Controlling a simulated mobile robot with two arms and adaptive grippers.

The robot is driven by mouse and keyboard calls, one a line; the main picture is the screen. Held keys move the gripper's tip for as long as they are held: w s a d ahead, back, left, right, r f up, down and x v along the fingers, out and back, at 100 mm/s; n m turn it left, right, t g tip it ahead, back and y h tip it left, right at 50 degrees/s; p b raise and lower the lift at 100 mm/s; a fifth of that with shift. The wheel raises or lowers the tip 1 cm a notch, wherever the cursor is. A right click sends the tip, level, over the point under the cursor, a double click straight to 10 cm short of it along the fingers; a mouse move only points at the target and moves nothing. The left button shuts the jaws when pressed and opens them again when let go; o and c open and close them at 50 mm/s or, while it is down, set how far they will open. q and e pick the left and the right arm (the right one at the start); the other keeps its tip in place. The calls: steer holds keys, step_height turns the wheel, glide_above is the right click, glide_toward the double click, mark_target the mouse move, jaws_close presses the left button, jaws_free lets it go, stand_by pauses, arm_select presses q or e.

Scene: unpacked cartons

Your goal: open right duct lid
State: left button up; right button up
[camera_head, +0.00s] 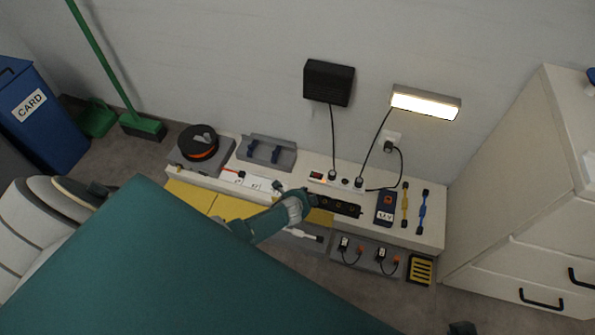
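Yellow duct lids lie along the front of the white bench; the left one (188,195) and the right one (232,207) meet at a thin seam. A bit of yellow (320,217) also shows to the right of my gripper. My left gripper (306,203) is over the right part of the duct, beside a black socket strip (345,208). Its fingers are too small and dark to tell whether they are open or shut, or touching anything. My teal arm hides part of the right lid. My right gripper cannot be made out.
The bench (425,238) carries a cable reel (198,143), a grey holder (268,153), a dark blue device (385,208), and yellow and blue cables. A lit lamp (425,103) and black box (329,82) are on the wall. A white cabinet (500,190) stands right.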

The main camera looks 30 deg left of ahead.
arm_select(q)
steer(key=v, duration=1)
steer(key=shift+s+r, duration=0.25)
steer(key=shift+r, duration=0.05)
